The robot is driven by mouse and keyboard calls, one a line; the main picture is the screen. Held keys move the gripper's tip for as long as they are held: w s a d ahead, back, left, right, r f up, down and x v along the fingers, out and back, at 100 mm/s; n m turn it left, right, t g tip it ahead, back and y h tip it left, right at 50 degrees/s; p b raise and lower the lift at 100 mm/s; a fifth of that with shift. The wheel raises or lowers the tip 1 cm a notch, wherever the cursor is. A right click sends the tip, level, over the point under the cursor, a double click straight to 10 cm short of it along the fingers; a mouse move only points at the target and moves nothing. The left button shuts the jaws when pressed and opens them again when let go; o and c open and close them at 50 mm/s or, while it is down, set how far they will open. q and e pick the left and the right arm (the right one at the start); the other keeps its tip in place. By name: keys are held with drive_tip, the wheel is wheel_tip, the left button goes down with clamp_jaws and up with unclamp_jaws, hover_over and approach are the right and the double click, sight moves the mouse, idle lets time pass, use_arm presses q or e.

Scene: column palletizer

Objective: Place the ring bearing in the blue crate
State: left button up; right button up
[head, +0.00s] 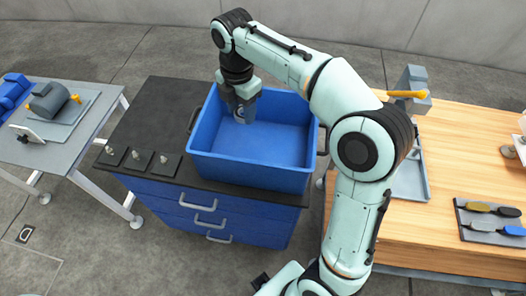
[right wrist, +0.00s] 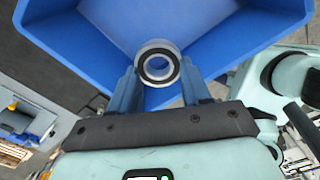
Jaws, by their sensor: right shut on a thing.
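The blue crate (head: 250,173) stands open on the dark top of a blue drawer cabinet. My right gripper (head: 241,113) reaches down into the left back part of the crate, fingers pointing down. It is shut on the ring bearing (head: 239,119), which is mostly hidden by the fingers in the head view. In the right wrist view the ring bearing (right wrist: 157,48), a pale metal ring with a dark band, sits between the two fingertips. The crate (right wrist: 95,22) lies beyond it there. I cannot tell whether the bearing touches the crate floor. My left gripper is not in view.
The crate looks otherwise empty. Three small knobbed plates (head: 139,160) lie on the cabinet top (head: 150,105) left of it. A grey table (head: 75,140) with a fixture stands at left. A wooden bench (head: 460,120) with a tool tray (head: 490,221) stands at right.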

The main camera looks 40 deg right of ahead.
drive_tip(key=b, duration=0.3)
approach(246, 153)
drive_tip(key=shift+s+a+f, duration=0.65)
drive_tip(key=shift+s+f, duration=0.1)
drive_tip(key=shift+s, duration=0.15)
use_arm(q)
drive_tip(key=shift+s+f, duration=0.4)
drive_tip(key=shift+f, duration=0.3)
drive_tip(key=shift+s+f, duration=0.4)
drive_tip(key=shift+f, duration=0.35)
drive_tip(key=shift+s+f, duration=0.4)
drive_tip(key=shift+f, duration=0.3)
use_arm(e)
drive_tip(key=shift+f, duration=2.45)
drive_tip(key=shift+f, duration=0.2)
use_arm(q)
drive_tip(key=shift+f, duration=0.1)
use_arm(e)
drive_tip(key=o, duration=1.1)
drive_tip(key=shift+o, duration=0.2)
drive_tip(key=shift+r, duration=0.1)
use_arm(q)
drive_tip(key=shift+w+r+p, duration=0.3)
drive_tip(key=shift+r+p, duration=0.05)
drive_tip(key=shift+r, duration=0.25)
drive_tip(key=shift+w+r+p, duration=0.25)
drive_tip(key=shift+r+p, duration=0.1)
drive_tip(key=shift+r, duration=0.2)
use_arm(e)
wheel_tip(246, 153, up, 12)
